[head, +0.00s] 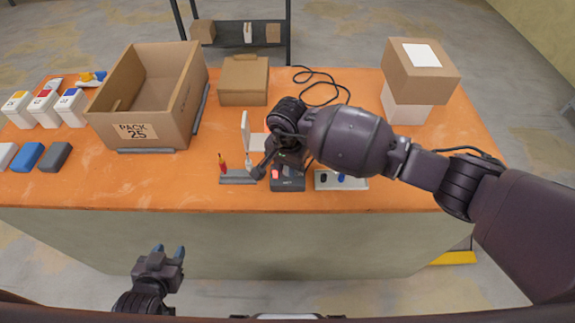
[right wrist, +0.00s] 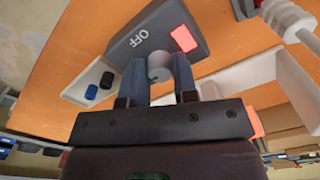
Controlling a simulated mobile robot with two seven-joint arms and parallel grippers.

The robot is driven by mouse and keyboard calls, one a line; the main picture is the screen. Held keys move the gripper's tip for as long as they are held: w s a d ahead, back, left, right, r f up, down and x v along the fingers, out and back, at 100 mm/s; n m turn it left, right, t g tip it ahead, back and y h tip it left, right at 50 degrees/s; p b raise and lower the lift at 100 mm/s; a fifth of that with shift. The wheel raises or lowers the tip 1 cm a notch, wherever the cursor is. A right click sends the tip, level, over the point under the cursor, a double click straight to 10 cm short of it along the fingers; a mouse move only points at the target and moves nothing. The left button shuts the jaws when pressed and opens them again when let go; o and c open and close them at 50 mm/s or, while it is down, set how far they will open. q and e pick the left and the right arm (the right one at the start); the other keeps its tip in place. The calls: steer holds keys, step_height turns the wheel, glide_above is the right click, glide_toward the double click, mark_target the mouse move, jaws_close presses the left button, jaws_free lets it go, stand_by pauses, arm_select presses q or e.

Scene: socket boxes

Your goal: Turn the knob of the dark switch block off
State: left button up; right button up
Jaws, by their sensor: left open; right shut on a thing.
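The dark switch block (head: 288,185) stands near the front edge of the orange table, partly hidden by my right arm in the head view. In the right wrist view the dark block (right wrist: 165,25) shows the word OFF and a lit red rectangle (right wrist: 183,38). Its grey round knob (right wrist: 158,66) sits between the fingers of my right gripper (right wrist: 160,80), which is shut on it. The knob's exact angle is unclear. My left gripper (head: 169,254) is open and empty, in front of the table.
A pale block with blue and black parts (head: 341,181) stands right of the dark block. A grey holder (head: 238,180) with upright tools is to its left. A PACK 25 box (head: 185,105), a small carton (head: 243,80) and stacked boxes (head: 415,85) stand farther back. A black cable (head: 320,82) lies behind.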

steer(key=shift+w+f+m+b, duration=0.1)
steer(key=shift+f+m+b, duration=0.05)
steer(key=shift+m+b, duration=1.6)
steer(key=shift+m, duration=2.15)
steer(key=m, duration=0.3)
steer(key=shift+r+m+b, duration=0.2)
steer(key=shift+m+b, duration=0.1)
steer(key=m, duration=0.2)
steer(key=shift+m, duration=0.3)
steer(key=shift+m+p, duration=0.35)
steer(key=shift+m, duration=1.45)
